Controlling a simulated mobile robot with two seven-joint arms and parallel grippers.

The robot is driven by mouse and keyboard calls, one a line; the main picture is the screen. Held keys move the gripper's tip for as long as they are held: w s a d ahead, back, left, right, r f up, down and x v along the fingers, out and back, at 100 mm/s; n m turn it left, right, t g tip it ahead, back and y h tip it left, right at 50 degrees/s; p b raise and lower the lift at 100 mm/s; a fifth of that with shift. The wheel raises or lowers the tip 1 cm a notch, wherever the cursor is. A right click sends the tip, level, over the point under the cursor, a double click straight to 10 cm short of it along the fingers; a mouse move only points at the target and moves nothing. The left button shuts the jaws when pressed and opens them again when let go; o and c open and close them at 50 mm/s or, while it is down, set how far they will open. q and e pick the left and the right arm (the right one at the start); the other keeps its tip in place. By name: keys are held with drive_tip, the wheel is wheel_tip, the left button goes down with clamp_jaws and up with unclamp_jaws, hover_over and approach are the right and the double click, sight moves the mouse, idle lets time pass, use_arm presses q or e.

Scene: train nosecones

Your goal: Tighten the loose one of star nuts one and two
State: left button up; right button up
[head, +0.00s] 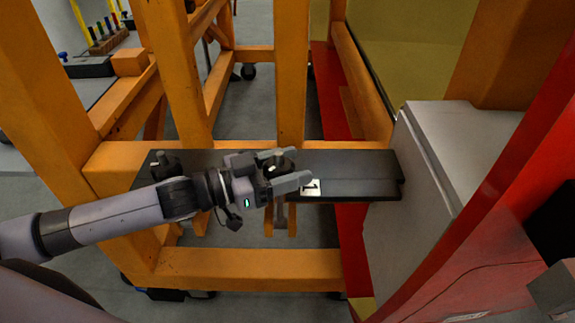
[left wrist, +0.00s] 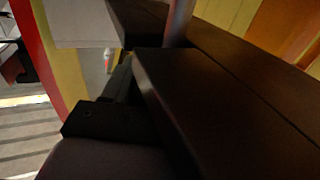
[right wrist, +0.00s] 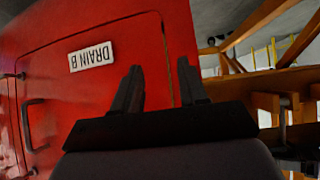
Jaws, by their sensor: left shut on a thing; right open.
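A dark bar (head: 350,172) lies across the orange frame, with a white plate marked 1 (head: 311,187) on its front face. My left gripper (head: 284,170) is over the bar just left of that plate, shut on a dark star nut (head: 281,158), star nut one by the plate. The fingers hide most of this nut. A second dark knob (head: 163,160), perhaps star nut two, stands at the bar's left end, left of my gripper. In the left wrist view dark shapes fill much of the picture and the nut cannot be made out. My right gripper (right wrist: 163,85) is open and empty.
Orange beams (head: 291,75) rise around the bar. A grey box (head: 440,170) stands at its right end. A red panel labelled DRAIN B (right wrist: 91,56) is close before my right gripper. A bench with an orange block (head: 130,62) and coloured tools is at the back left.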

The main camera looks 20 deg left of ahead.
use_arm(q)
drive_tip(key=shift+r, duration=0.1)
drive_tip(key=o, duration=1)
drive_tip(key=shift+w+d, duration=0.1)
drive_tip(key=shift+s+a+f, duration=0.2)
drive_tip(key=shift+s+a, duration=0.15)
drive_tip(key=shift+a, duration=0.1)
drive_tip(key=b+v, duration=0.1)
drive_tip(key=v, duration=0.3)
drive_tip(key=shift+s+a, duration=0.2)
drive_tip(key=shift+s, duration=0.05)
drive_tip(key=shift+s+a+r+b, duration=0.15)
drive_tip(key=shift+s+a+b, duration=0.2)
drive_tip(key=shift+s+a, duration=0.15)
